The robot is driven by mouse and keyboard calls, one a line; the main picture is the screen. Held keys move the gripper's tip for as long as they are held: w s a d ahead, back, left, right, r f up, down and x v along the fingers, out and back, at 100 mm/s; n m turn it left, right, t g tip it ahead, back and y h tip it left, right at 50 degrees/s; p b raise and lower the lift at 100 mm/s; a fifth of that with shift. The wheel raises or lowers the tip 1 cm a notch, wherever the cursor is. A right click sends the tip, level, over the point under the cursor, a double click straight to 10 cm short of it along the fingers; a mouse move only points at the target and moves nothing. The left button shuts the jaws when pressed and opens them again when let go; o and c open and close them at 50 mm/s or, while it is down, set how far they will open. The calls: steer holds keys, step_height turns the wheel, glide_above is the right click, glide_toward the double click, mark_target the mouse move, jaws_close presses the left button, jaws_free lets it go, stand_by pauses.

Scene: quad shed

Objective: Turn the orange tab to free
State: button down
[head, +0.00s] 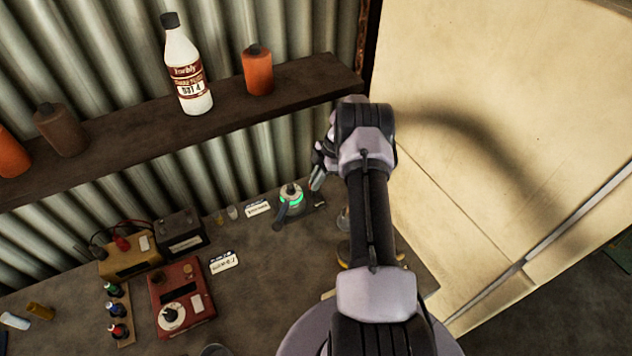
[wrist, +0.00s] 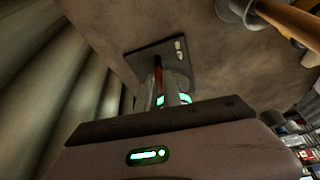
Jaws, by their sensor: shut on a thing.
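A small round device (head: 291,190) with a glowing green ring stands on a dark square plate on the bench. In the wrist view its plate (wrist: 143,56) and part of the green glow show beyond the gripper's body. The narrow reddish-orange tab (wrist: 157,74) stands out there; I cannot make it out in the head view. My gripper (head: 317,180) is at the right side of the device, shut on the tab. The contact itself is hidden, and I cannot read the tab's exact turn.
A shelf (head: 130,138) above holds a white bottle (head: 187,75) and orange canisters (head: 258,72). A red box (head: 181,299) and a battery (head: 181,233) stand left on the bench. A pale panel (head: 490,130) is close on the right. White labels (head: 257,208) lie near the device.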

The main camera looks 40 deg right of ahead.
steer(key=c, duration=1.5)
jaws_free()
steer(key=shift+w+a, duration=0.1)
steer(key=shift+a, duration=0.05)
